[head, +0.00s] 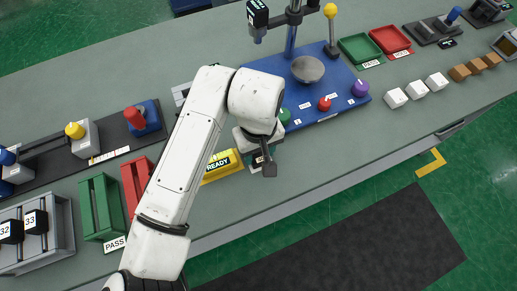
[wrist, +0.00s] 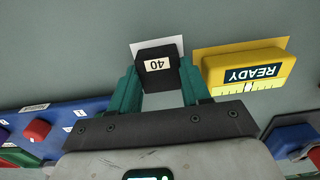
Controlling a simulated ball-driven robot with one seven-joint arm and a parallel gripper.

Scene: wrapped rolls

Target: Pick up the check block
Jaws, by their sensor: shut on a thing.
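The check block looks to be the black block (wrist: 157,64) with a white label reading 40. In the wrist view it sits between the teal fingers of my gripper (wrist: 159,78), one on each side, and the gripper is shut on it. A white card or pad (wrist: 178,45) shows behind the block; I cannot tell whether the block touches it. In the head view my gripper (head: 262,158) is low over the bench, and my arm mostly hides the block.
A yellow READY block (head: 219,165) stands close beside my gripper. A blue station (head: 345,105) with coloured knobs and a post is at the right. Green (head: 102,207) and red trays are at the left. White blocks (head: 416,89) lie at the right, with clear bench in front.

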